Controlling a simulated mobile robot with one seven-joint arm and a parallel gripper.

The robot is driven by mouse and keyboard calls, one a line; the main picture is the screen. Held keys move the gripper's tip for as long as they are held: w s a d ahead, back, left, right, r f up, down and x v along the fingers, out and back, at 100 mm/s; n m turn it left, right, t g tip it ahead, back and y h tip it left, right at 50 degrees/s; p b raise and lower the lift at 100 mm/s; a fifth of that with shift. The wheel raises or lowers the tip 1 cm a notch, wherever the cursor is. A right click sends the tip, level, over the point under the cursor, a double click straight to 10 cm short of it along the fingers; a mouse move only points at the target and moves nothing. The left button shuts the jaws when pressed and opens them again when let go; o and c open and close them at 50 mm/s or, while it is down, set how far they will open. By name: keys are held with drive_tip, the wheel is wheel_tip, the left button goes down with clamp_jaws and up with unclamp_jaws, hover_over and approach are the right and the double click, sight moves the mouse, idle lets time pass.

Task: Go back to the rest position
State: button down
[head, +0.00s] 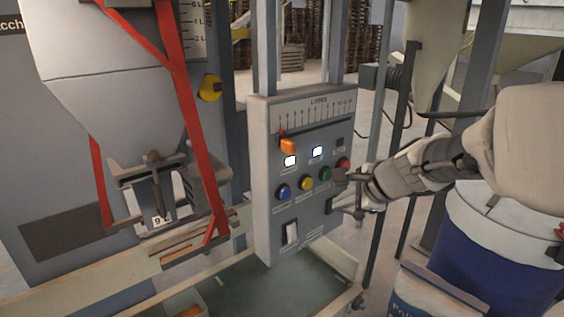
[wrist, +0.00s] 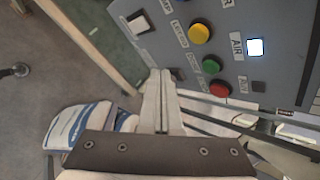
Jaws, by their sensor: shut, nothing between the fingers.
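My gripper (head: 345,192) is at the right edge of the grey control panel (head: 262,185), beside its lower half. In the wrist view my gripper (wrist: 160,75) has its two fingers together, with nothing between them. The panel fills the upper right of that view. The panel carries a blue button (head: 284,191), a yellow button (head: 306,183), a green button (head: 325,174) and a red button (head: 343,164). Two small displays (head: 317,151) are lit. I cannot tell whether the fingertips touch the panel.
A grey hopper with red straps (head: 180,90) stands at the left. Upright posts (head: 395,150) stand close behind my gripper. Bare floor shows at the left in the wrist view.

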drive_tip(key=s+a+n+g+h, duration=0.1)
drive_tip(key=s+n+g+h, duration=0.1)
drive_tip(key=s+n, duration=1.6)
drive_tip(key=s+h, duration=0.1)
drive_tip(key=s, duration=0.5)
drive_tip(key=shift+a+n+g+h, duration=0.15)
drive_tip(key=shift+n+g+h, duration=0.15)
drive_tip(key=shift+h, duration=0.1)
idle(1.3)
